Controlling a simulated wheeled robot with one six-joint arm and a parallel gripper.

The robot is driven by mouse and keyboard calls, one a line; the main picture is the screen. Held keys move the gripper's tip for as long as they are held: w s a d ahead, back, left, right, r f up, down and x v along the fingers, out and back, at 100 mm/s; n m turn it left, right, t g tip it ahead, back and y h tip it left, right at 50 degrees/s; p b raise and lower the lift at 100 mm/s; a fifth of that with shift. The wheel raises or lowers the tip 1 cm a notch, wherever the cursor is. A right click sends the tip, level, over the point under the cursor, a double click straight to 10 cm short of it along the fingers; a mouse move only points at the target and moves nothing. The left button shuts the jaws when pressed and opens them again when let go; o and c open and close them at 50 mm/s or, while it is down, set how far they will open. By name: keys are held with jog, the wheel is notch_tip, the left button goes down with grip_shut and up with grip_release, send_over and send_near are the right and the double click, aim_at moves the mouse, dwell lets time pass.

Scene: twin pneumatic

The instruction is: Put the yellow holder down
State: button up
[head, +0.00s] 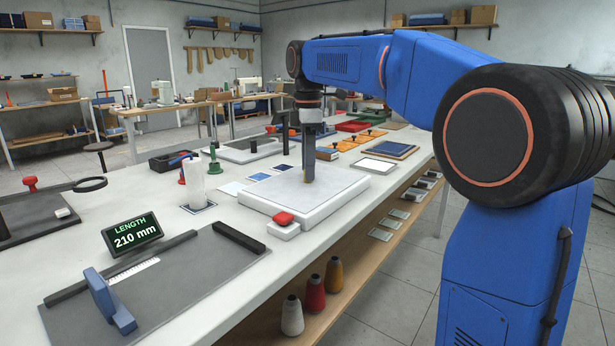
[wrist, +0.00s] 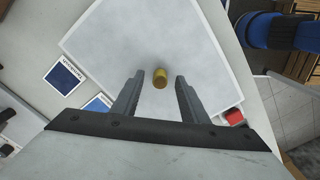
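In the head view my gripper (head: 309,160) points down over the middle of the white slab (head: 270,198). The fingers hide most of the holder there; a tan-yellow bit shows at their lower end. I cannot tell for certain whether its base touches the slab.
A red button box (head: 284,222) sits at the slab's front corner. Left are a white roll on a stand (head: 196,182), a length display (head: 131,234) and a dark measuring plate (head: 170,290). Blue cards (head: 258,177) and a framed blue panel (head: 390,149) lie behind.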

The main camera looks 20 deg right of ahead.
grip_shut()
jog(key=shift+r, duration=0.1)
